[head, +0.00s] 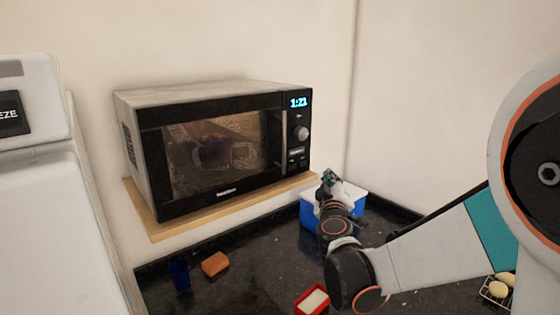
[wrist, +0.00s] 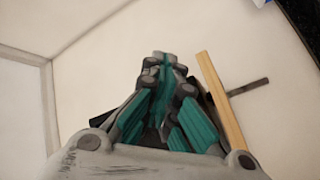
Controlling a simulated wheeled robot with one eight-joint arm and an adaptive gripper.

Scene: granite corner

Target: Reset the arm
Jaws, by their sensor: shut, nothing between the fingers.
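My arm reaches in from the right of the head view. My gripper (head: 329,177) is at its end, in front of the blue and white box in the corner, and it looks small there. In the wrist view my gripper (wrist: 163,62) points up the picture with its teal-padded fingers together. Nothing is held between them. Part of the box is hidden behind my gripper and wrist.
A microwave (head: 220,145) stands on a wooden shelf (head: 165,232) left of my gripper. The blue box (head: 310,213) with a white lid stands on the dark counter (head: 245,295). A blue cup (head: 180,275), an orange block (head: 215,264) and a red container (head: 312,300) are in front. A wire rack (head: 493,295) holds pale items.

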